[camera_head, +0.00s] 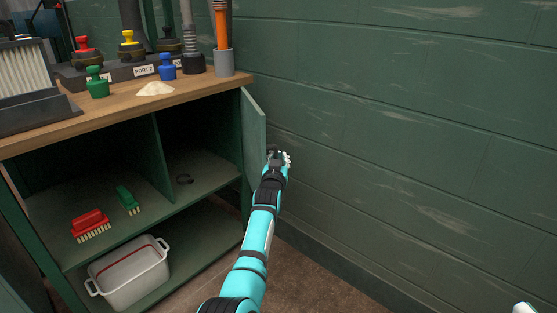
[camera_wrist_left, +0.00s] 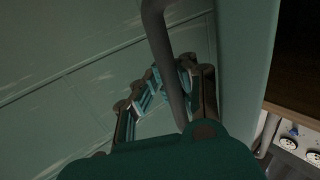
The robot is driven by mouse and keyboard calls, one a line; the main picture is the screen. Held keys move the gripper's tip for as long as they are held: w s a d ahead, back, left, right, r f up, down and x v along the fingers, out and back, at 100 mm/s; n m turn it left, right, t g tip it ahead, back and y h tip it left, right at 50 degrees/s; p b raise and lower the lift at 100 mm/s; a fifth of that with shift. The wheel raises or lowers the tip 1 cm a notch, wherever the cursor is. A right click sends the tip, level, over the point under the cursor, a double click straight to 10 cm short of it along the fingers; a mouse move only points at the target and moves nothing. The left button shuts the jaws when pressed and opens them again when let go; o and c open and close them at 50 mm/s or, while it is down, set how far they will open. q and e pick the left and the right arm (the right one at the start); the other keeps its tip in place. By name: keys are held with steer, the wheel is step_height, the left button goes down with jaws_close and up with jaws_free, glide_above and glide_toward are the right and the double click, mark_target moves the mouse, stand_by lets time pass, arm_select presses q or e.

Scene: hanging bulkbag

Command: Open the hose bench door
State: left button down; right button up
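The hose bench (camera_head: 120,108) has a wooden top and green open compartments. Its green door (camera_head: 254,132) at the right end stands swung well out from the front, near the wall. My left gripper (camera_head: 278,157) is at the outer side of this door, close to its free edge. In the left wrist view the door (camera_wrist_left: 243,55) is an upright panel on the right. A grey bar-like handle (camera_wrist_left: 166,55) runs down between the fingers of the left gripper (camera_wrist_left: 174,78). Whether the fingers press on it cannot be told.
The green block wall (camera_head: 410,130) is close on the right. On the shelves are a red brush (camera_head: 88,220), a green brush (camera_head: 128,200) and a white tub (camera_head: 130,278). Valves and a white powder heap (camera_head: 155,89) are on the top. Brown floor lies below.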

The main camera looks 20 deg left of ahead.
arm_select(q)
steer(key=shift+w+d, duration=0.25)
steer(key=shift+d, duration=0.55)
stand_by(1.8)
steer(key=c, duration=2)
jaws_free()
steer(key=shift+w+d+f, duration=0.1)
steer(key=shift+f, duration=0.05)
steer(key=o, duration=0.3)
steer(key=shift+w+d, duration=0.1)
steer(key=shift+d, duration=0.05)
steer(key=shift+o, duration=0.5)
